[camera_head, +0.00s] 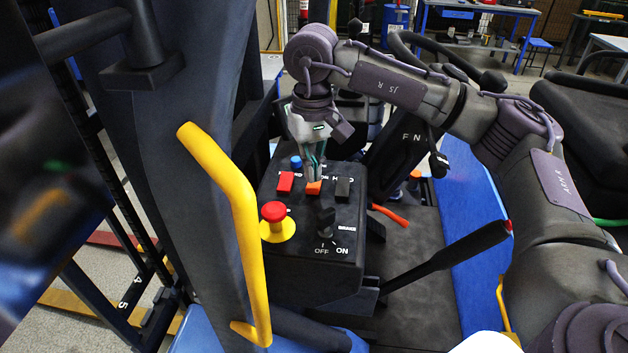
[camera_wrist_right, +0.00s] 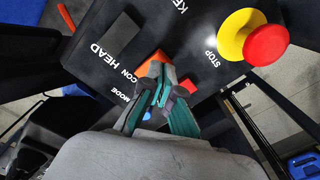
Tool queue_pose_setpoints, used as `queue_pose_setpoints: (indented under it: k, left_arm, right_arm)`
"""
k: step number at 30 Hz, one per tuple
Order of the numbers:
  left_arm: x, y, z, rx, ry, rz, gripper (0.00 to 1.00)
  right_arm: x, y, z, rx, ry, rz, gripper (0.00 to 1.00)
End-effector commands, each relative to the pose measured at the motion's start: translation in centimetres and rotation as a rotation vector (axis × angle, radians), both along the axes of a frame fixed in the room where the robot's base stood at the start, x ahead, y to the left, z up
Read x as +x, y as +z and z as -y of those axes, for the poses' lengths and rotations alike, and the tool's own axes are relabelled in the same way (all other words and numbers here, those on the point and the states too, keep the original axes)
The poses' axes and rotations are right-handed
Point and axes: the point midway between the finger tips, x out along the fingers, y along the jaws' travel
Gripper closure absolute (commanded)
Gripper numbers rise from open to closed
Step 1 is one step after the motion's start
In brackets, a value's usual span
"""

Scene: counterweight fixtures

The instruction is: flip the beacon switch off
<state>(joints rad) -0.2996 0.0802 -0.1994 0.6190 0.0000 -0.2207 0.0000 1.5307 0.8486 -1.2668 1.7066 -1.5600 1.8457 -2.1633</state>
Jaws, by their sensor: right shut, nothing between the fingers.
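The orange rocker switch (camera_head: 314,188) sits in the middle of the row on the black control panel (camera_head: 285,245). In the wrist view the orange switch (camera_wrist_right: 152,62) is partly hidden by my fingers, and its label shows only the letters "CON". My right gripper (camera_head: 312,177) is shut and empty, pointing down at this switch. In the wrist view my right gripper's tips (camera_wrist_right: 158,74) overlap the orange switch; I cannot tell whether they touch it. Which way the switch is tilted is unclear. My left gripper is not in view.
Beside it are a red switch (camera_head: 286,182), a black switch (camera_head: 343,189) and a blue button (camera_head: 296,162). A red stop button (camera_head: 273,211) and a black OFF/ON knob (camera_head: 325,222) are nearer. A yellow handrail (camera_head: 240,215) stands left; a black lever (camera_head: 450,257) rises right.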

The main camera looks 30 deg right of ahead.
Motion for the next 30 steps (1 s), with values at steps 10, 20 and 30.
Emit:
queue_pose_setpoints:
  k: [10,20,30]
  left_arm:
    - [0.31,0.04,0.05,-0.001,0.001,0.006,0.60]
    - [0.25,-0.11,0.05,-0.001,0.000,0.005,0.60]
    - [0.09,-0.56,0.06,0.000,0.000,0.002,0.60]
  right_arm:
    - [0.00,0.01,0.00,0.000,0.000,0.000,1.00]
    - [0.00,-0.16,0.00,0.000,0.000,0.000,1.00]
    - [0.00,-0.69,0.00,0.000,0.000,0.000,1.00]
